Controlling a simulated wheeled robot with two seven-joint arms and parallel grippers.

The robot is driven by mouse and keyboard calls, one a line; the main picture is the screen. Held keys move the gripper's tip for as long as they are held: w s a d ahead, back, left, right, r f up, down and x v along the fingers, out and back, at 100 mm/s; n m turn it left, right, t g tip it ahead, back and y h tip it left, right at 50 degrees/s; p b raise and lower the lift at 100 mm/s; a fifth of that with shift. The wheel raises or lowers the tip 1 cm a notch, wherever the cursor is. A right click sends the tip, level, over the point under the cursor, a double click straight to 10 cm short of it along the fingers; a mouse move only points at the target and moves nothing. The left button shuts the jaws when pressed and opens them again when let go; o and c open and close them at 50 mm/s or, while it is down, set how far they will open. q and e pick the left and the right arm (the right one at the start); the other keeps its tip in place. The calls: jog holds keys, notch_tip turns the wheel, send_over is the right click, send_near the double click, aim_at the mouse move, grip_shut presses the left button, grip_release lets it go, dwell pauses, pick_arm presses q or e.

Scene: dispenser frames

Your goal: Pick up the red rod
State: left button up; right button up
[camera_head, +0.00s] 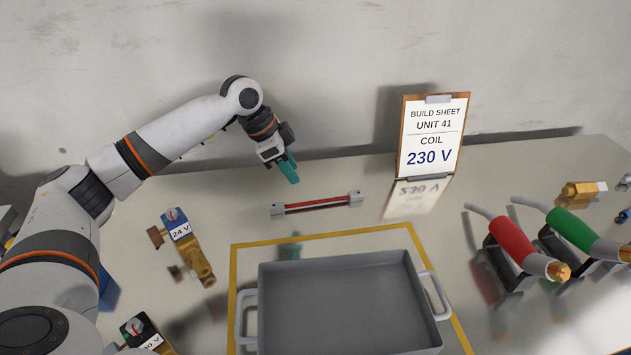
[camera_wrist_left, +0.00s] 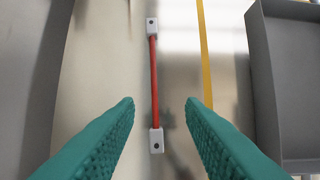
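The red rod (camera_head: 317,204) lies on the table behind the tray, with a pale grey block at each end. In the left wrist view the red rod (camera_wrist_left: 153,80) runs lengthwise between the fingers, a little left of centre. My left gripper (camera_head: 289,172) is above the table, up and to the left of the rod in the head view. Its teal fingers (camera_wrist_left: 160,103) are apart with nothing held between them. The rod looks to be below the fingertips, and no contact shows. My right gripper is in neither view.
A grey tray (camera_head: 335,269) with handles stands inside a yellow outline. A build sheet (camera_head: 433,139) reading 230 V stands behind. Red (camera_head: 510,238) and green (camera_head: 572,229) handled tools rest at right. A 24 V valve (camera_head: 179,229) lies at left. The wall is close behind.

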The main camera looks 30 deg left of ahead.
pick_arm(q)
send_near(316, 200)
jog(key=shift+s+d+f, duration=0.15)
jog(key=shift+d+f, duration=0.15)
jog(key=shift+f, duration=0.3)
jog(key=shift+s+d+f, duration=0.1)
jog(key=shift+d+f, duration=0.2)
jog(key=shift+f, duration=0.35)
jog(key=shift+w+d+f+p, duration=0.1)
jog(key=shift+w+f+p, duration=0.25)
jog(key=shift+f, duration=0.25)
jog(key=x, duration=0.4)
jog(key=shift+w, duration=0.3)
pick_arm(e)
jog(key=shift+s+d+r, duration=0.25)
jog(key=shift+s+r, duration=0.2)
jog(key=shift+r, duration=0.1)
pick_arm(q)
jog(key=shift+c, duration=0.5)
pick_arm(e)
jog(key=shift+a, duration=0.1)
pick_arm(q)
grip_shut()
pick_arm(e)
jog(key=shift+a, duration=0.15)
